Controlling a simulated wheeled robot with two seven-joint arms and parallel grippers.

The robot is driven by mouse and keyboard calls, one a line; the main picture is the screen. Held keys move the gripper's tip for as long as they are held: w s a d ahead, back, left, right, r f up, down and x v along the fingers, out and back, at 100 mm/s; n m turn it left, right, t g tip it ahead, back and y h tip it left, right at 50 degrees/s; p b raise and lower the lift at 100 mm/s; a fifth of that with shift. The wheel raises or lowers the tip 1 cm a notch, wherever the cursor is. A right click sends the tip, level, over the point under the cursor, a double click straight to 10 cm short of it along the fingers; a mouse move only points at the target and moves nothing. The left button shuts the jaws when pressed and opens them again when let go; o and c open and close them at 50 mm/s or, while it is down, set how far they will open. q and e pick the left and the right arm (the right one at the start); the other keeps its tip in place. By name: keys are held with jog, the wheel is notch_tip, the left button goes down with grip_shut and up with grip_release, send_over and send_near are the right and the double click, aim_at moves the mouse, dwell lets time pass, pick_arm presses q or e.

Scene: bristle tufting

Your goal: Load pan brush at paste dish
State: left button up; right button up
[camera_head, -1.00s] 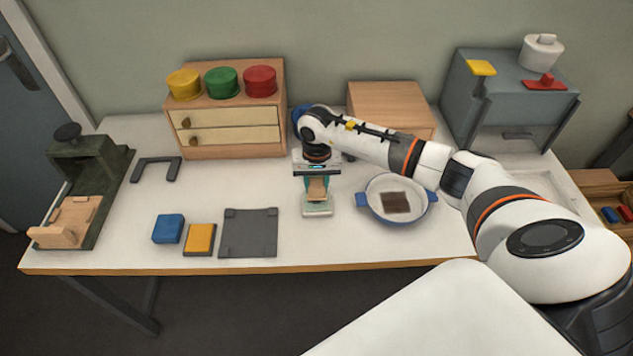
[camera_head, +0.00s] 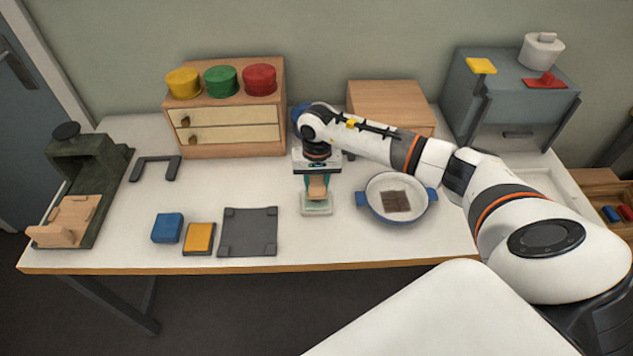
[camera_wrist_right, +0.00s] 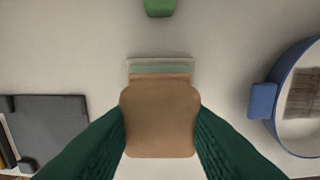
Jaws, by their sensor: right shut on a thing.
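My right gripper (camera_head: 317,178) has its green fingers closed on the tan wooden handle of the pan brush (camera_wrist_right: 160,118). In the head view the brush (camera_head: 317,188) is upright, over or at a small pale square dish with a greenish inside, which I take as the paste dish (camera_head: 317,210). In the right wrist view a pale green and white layered edge (camera_wrist_right: 160,66) shows just beyond the handle. The bristles are hidden, so I cannot tell whether they touch paste. My left gripper is not in view.
A blue-rimmed pan (camera_head: 372,212) with a brown patch stands right of the dish. A grey mat (camera_head: 248,232), a yellow block (camera_head: 199,238) and a blue block (camera_head: 167,228) lie left. A drawer cabinet (camera_head: 225,115) stands behind. The table between mat and dish is clear.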

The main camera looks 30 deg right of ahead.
jog(key=shift+f+b, duration=0.5)
jog(key=shift+b, duration=0.1)
dwell(1.4)
jog(key=shift+r+p, duration=1.65)
jog(key=shift+r, duration=1.85)
